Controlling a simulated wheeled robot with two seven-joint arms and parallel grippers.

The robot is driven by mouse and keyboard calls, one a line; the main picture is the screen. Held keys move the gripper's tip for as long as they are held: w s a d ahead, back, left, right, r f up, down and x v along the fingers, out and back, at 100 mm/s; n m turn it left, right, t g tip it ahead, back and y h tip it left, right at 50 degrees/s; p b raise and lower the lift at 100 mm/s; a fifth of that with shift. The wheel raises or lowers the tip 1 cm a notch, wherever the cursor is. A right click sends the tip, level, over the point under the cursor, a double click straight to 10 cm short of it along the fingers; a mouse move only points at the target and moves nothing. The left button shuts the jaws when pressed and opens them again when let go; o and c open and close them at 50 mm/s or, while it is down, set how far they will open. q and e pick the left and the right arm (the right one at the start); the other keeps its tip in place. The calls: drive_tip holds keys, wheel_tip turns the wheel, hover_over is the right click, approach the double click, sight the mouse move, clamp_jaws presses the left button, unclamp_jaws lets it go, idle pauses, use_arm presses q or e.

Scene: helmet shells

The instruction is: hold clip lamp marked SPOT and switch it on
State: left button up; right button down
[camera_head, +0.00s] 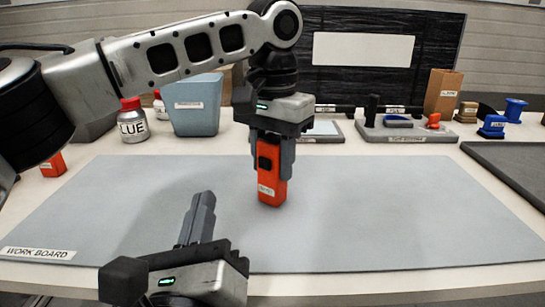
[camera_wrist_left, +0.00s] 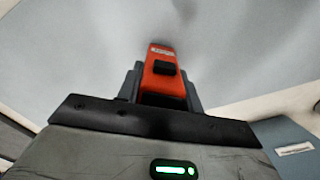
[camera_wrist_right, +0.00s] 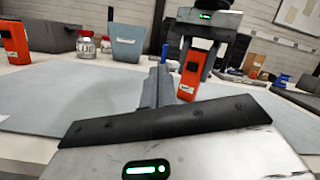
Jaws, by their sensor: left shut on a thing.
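My left gripper (camera_head: 272,155) is shut on an orange clip lamp (camera_head: 269,190) and holds it upright over the grey work board (camera_head: 365,210). The lamp has a black switch-like block on its face and a small white label too blurred to read. It also shows between the fingers in the left wrist view (camera_wrist_left: 160,65) and in the right wrist view (camera_wrist_right: 190,78). I cannot tell whether its lower end touches the board, and I see no clear glow. My right gripper (camera_head: 203,200) is shut and empty, in front of the lamp and to its left.
A second orange item (camera_head: 52,165) stands at the board's left, partly behind my left arm. A glue bottle (camera_head: 132,120) and a blue-grey bin (camera_head: 195,105) stand behind the board. A grey tool holder (camera_head: 405,132) and blue spools are at the back right. The board's right half is clear.

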drive_tip(key=shift+w+d+n, duration=0.2)
drive_tip(key=shift+w+n, duration=0.1)
drive_tip(key=w+d, duration=0.1)
drive_tip(key=w, duration=0.1)
drive_tip(key=w+d, duration=0.3)
drive_tip(key=w, duration=0.1)
drive_tip(key=shift+w+d, duration=0.3)
drive_tip(key=shift+w, duration=0.1)
idle(1.7)
drive_tip(key=shift+w+d, duration=0.35)
drive_tip(key=shift+w, duration=0.1)
idle(0.5)
drive_tip(key=shift+s, duration=0.1)
drive_tip(key=shift+s+a, duration=0.35)
drive_tip(key=shift+s, duration=0.1)
drive_tip(key=shift+s, duration=0.1)
